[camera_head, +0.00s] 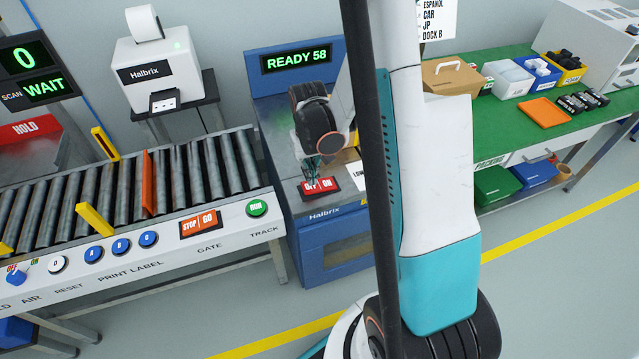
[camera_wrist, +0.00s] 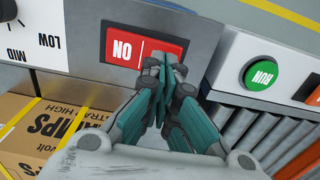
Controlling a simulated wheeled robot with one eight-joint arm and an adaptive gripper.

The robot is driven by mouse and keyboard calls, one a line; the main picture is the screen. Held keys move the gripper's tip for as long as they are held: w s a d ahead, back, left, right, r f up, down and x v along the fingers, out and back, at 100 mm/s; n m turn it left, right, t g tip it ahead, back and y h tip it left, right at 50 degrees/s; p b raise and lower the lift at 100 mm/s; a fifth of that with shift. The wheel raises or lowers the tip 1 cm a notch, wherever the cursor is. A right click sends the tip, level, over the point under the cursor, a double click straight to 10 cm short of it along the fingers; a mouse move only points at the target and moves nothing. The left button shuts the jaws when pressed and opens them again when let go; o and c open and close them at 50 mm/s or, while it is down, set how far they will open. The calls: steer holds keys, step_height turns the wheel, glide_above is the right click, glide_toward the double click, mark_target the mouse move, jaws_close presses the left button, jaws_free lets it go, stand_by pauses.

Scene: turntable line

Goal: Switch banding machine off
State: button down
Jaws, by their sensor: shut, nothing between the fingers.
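The banding machine (camera_head: 333,215) is a blue cabinet with a grey top, marked Halbrix. Its lit display (camera_head: 296,59) reads READY 58 in green. A red OFF/ON switch (camera_head: 320,186) sits on its front edge. My gripper (camera_head: 311,174) is shut and empty, pointing down over the OFF side. In the wrist view, the ON half of the switch (camera_wrist: 124,47) is plain, while my fingertips (camera_wrist: 163,66) cover most of the other half. I cannot tell whether the fingertips touch it.
A roller conveyor (camera_head: 120,195) with a green RUN button (camera_head: 257,208) and STOP/GO switch (camera_head: 199,224) stands at the left. A LOW/MID dial (camera_wrist: 14,11) and a cardboard box (camera_wrist: 40,130) show in the wrist view. A green packing bench (camera_head: 500,135) is at the right.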

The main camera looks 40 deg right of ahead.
steer(key=shift+f+b, duration=1.65)
steer(key=shift+f, duration=0.15)
stand_by(1.1)
steer(key=shift+r, duration=0.1)
steer(key=shift+r+p, duration=2.3)
steer(key=shift+r, duration=1.15)
steer(key=s+a+r+n+t, duration=0.15)
steer(key=a+r, duration=0.25)
steer(key=r, duration=0.4)
steer(key=s+a+r+n+t, duration=0.15)
steer(key=a+r, duration=0.25)
steer(key=r, duration=0.4)
steer(key=s+a+r+t, duration=0.4)
steer(key=s+a+r, duration=0.2)
steer(key=s, duration=0.4)
steer(key=shift+r, duration=0.25)
